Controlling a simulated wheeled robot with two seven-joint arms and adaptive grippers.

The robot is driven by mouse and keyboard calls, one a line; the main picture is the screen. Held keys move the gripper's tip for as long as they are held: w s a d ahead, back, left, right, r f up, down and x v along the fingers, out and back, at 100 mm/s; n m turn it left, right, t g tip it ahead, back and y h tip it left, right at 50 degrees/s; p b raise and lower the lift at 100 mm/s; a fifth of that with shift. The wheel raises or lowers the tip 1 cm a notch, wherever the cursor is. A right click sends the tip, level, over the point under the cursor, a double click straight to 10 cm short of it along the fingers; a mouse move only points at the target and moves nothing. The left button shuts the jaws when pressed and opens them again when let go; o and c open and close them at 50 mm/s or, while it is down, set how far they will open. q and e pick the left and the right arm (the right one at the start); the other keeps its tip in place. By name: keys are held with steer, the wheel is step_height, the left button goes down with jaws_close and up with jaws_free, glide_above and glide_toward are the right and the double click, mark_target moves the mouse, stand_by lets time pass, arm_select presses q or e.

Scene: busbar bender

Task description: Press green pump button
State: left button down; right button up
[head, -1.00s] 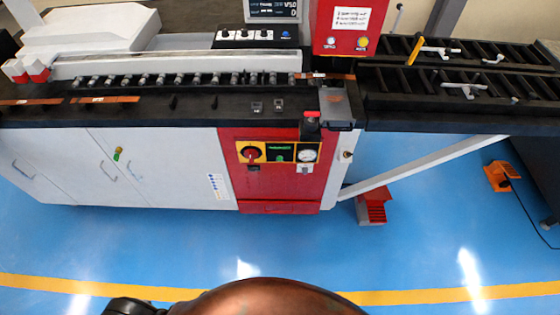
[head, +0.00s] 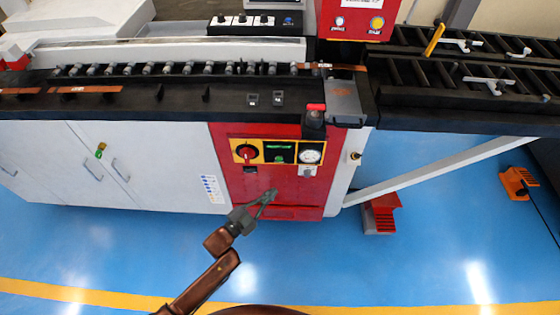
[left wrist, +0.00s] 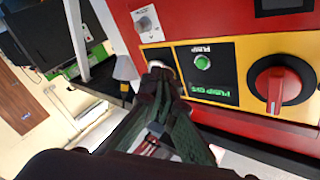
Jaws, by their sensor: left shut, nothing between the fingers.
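The green pump button (head: 279,158) sits on a black plate below green lettering, in the middle of the yellow-framed panel on the red cabinet front. In the left wrist view the panel appears upside down, and the round green button (left wrist: 202,62) is in clear view near the PUMP lettering. My left gripper (head: 270,193) is shut and empty, below the panel in the head view. In the left wrist view its fingertips (left wrist: 159,74) lie left of the button and cover part of the gauge; their distance from the panel is unclear. My right gripper is not in view.
A red rotary switch (head: 246,152) is left of the button, and a round gauge (head: 310,156) is right of it. Red (head: 382,213) and orange (head: 518,183) pedals stand on the blue floor.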

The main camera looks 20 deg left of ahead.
mark_target(279, 159)
arm_select(q)
steer(key=shift+m+h, duration=0.6)
steer(key=shift+h, duration=0.1)
steer(key=r, duration=0.1)
steer(key=d+r, duration=0.1)
steer(key=r, duration=0.1)
steer(key=d+r, duration=0.1)
steer(key=shift+r, duration=0.2)
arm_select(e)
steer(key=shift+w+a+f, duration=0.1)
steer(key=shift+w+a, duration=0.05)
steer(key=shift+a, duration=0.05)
arm_select(q)
steer(key=shift+w+a, duration=0.1)
steer(key=w+a+b, duration=0.2)
steer(key=w+b, duration=0.2)
steer(key=w, duration=0.4)
steer(key=shift+w+a, duration=0.2)
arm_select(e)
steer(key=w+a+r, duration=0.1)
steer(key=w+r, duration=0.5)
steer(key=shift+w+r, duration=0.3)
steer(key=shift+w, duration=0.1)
arm_select(q)
steer(key=shift+w+a, duration=0.1)
steer(key=shift+w, duration=0.35)
